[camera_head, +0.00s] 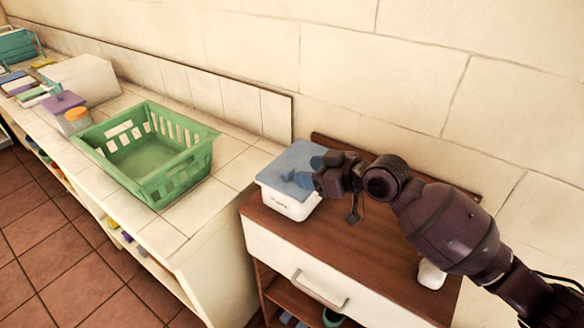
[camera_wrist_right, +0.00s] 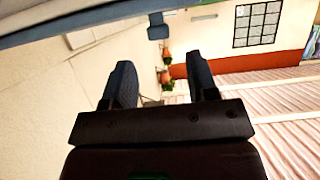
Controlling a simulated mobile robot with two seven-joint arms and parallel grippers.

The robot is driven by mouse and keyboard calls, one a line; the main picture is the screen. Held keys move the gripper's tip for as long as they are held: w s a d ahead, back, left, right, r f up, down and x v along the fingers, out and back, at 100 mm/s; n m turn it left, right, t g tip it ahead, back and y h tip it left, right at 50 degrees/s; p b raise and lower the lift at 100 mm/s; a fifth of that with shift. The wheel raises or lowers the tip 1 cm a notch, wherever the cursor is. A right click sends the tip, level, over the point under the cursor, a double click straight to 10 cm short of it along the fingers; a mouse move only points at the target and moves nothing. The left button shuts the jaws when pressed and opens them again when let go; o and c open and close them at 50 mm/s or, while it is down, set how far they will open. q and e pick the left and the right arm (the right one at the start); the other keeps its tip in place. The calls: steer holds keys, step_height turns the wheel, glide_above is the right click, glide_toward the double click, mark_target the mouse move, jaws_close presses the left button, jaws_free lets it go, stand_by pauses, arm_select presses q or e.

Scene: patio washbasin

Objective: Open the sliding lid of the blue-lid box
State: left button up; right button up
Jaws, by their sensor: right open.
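The box (camera_head: 290,204) is white with a blue sliding lid (camera_head: 288,167) and dark print on its front. It stands at the left end of the brown cabinet top. The lid appears to cover the box. My right gripper (camera_head: 307,172) is over the right part of the lid, its blue fingers close to the lid's surface; I cannot tell whether they touch it. In the right wrist view, the two fingers (camera_wrist_right: 162,85) are apart with nothing seen between them. A blue-grey edge, probably the lid (camera_wrist_right: 90,22), crosses the top of that view. My left gripper is not in view.
A green basket (camera_head: 150,160) stands on the tiled counter to the left. A small white object (camera_head: 431,274) lies on the cabinet top (camera_head: 350,240) beneath my right arm. The wall is close behind. A drawer handle (camera_head: 319,288) sticks out in front.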

mark_target(289, 170)
steer(key=x, duration=0.5)
steer(key=shift+w+a+f, duration=0.1)
steer(key=shift+w+a, duration=0.1)
steer(key=shift+a, duration=0.1)
jaws_close()
